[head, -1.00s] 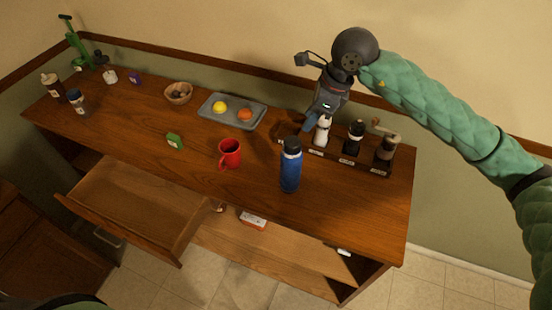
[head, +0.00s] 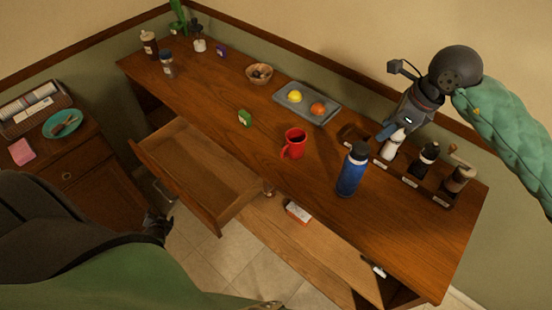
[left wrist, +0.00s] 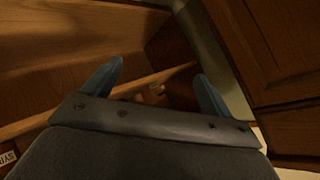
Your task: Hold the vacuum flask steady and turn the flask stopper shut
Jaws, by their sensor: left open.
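My right gripper (head: 386,132) is above the labelled rack behind the flask, pointing down beside a white-topped bottle (head: 393,145) and apart from the flask. Its fingertips are too small to judge. My left gripper (left wrist: 160,84) is open and empty in the left wrist view, over the drawer area, away from the flask.
A red mug (head: 295,143) stands left of the flask. A grey tray (head: 322,117) with yellow and orange fruit lies behind. The rack (head: 411,182) holds dark bottles on the right. An open drawer (head: 200,178) juts out in front. The desktop's front right is clear.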

